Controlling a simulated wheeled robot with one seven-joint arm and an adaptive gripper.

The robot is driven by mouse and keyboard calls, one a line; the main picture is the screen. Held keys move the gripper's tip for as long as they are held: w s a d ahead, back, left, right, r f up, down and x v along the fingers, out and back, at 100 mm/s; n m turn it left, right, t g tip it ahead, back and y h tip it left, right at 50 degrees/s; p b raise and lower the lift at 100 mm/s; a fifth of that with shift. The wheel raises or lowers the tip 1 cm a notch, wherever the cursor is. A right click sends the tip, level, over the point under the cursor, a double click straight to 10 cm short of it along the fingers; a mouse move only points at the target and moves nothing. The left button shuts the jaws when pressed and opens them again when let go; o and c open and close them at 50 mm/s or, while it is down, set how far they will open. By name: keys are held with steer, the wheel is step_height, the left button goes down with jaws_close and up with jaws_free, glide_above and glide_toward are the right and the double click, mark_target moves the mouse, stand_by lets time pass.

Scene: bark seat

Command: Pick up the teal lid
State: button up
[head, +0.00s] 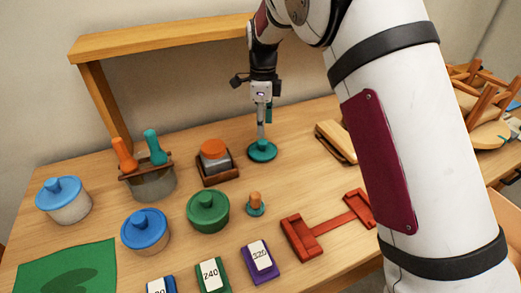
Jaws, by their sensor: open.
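The teal lid (262,154) is a flat disc with a small knob, lying on the wooden table in the middle of the head view. My gripper (262,138) points down directly above it, with its fingertips at or close to the knob. The fingers overlap in this view, so I cannot tell whether they touch the knob. The gripper is open.
A brown holder with an orange-topped item (215,160) stands just left of the lid. A small teal-based peg (255,204), a green-lidded pot (208,212) and a red stand (328,225) are nearer. A wooden shelf (160,42) rises behind.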

mark_target(262, 141)
step_height(262, 141, down, 7)
steer(key=shift+f, duration=0.15)
steer(key=c, duration=1.1)
